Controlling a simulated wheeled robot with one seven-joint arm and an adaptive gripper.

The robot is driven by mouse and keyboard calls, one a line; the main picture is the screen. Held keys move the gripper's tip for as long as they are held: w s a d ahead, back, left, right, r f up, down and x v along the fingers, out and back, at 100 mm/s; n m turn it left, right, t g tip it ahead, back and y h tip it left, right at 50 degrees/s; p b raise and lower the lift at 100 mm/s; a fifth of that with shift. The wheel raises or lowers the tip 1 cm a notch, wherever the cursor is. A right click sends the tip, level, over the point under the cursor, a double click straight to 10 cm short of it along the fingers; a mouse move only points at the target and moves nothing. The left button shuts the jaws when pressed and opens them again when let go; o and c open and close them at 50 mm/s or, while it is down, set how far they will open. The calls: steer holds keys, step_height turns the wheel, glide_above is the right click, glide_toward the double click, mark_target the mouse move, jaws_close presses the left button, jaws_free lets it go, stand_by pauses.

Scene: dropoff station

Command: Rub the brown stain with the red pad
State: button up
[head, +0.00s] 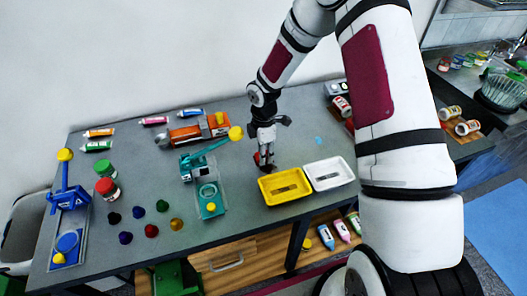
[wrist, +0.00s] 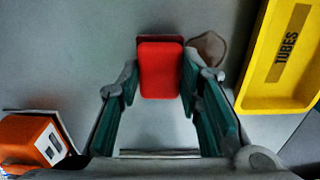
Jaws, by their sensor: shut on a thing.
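The red pad (wrist: 160,68) is held between the two fingers of my gripper (wrist: 160,82) in the wrist view. The brown stain (wrist: 207,47) is a roundish patch on the grey table, just right of the pad's far end. The pad partly hides or borders the stain's left edge; I cannot tell whether the pad touches the table. In the head view my gripper (head: 264,158) points down at the table left of the yellow tray, with a bit of the red pad (head: 257,157) showing.
The yellow tray (wrist: 247,88), marked TUBES, stands close right of the stain. A white tray (head: 347,164) is beside it, and a blue patch (head: 319,140) lies behind. An orange object (wrist: 22,136) and a teal crane-like fixture (head: 202,165) are to the left.

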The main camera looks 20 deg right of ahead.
steer(key=shift+s+r+p, duration=0.2)
steer(key=shift+s+p, duration=0.8)
steer(key=shift+s, duration=0.85)
steer(key=shift+s+f+p, duration=0.15)
steer(key=shift+s+p, duration=0.75)
steer(key=shift+s, duration=1.1)
steer(key=shift+f, duration=0.15)
steer(key=shift+w, duration=0.15)
